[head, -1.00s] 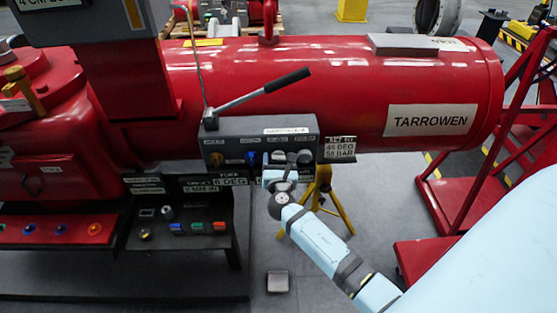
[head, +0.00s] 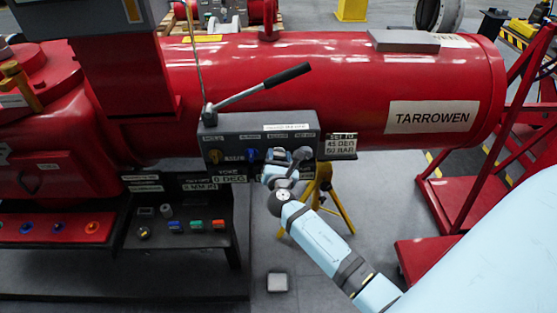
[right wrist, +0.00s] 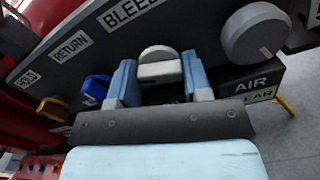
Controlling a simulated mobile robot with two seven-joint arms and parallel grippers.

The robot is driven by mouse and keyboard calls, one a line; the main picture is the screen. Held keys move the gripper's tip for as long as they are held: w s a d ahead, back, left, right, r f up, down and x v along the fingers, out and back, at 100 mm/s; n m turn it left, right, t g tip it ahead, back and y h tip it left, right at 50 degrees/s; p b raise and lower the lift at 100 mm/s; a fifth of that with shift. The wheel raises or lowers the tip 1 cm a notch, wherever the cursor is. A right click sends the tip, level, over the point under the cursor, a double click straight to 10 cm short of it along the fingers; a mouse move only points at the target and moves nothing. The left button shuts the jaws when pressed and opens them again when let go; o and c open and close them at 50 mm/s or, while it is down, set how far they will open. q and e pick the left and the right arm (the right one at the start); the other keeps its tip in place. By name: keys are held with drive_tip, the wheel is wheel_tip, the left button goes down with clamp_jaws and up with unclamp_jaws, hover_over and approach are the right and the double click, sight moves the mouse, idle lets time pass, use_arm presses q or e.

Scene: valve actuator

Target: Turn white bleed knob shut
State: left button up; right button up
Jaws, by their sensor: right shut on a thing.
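The white bleed knob (right wrist: 158,68) sits on the dark grey valve panel (right wrist: 70,75), beneath the BLEED label, in the right wrist view. My right gripper (right wrist: 159,62) has its two light blue fingers on either side of this knob, shut on it. In the head view my right gripper (head: 277,168) is at the front of the panel (head: 232,128), right of the blue knob (head: 252,154). It covers most of the white knob there, so the knob's angle is hard to tell. My left gripper is not in view.
A large grey round knob (right wrist: 256,33) is close to the right finger. The blue knob (right wrist: 95,88) and a yellow knob (right wrist: 52,108) are to the left. A black-handled lever (head: 258,88) rises above the panel. A yellow stand (head: 318,192) is behind my arm.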

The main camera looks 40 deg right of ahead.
drive_tip(key=m+b, duration=0.4)
drive_tip(key=m, duration=0.1)
drive_tip(key=m+b, duration=0.4)
drive_tip(key=m, duration=0.1)
drive_tip(key=shift+f+m, duration=0.2)
drive_tip(key=shift+m, duration=0.2)
use_arm(q)
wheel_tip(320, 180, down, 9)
drive_tip(key=b, duration=0.2)
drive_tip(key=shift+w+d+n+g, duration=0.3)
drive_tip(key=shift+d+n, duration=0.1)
use_arm(e)
drive_tip(key=shift+r+m, duration=0.15)
drive_tip(key=shift+m, duration=1.35)
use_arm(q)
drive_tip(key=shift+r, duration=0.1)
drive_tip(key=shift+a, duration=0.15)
use_arm(e)
drive_tip(key=o, duration=0.9)
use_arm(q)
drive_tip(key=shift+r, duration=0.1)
